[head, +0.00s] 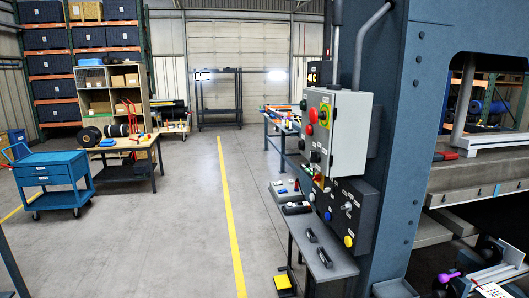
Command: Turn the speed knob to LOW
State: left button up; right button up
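A grey control box (345,130) is mounted on the blue press column, with red, green and black controls on its left-facing side. Below it is a dark control panel (357,222). The panel carries a pale knob-like control (347,207), a yellow button (348,241) and a small blue control (327,215). The labels are too small to read, so I cannot tell which control is the speed knob or where it points. Neither of my grippers is in view.
The press column (418,60) blocks the right. Open floor with a yellow line (229,205) lies left; a blue cart (55,180) stands farther left.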

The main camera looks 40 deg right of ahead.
aim_at(315, 157)
jog(key=u, duration=0.05)
jog(key=i, duration=0.7)
jog(key=z, duration=0.7)
jog(key=i, duration=0.45)
jog(key=z, duration=0.5)
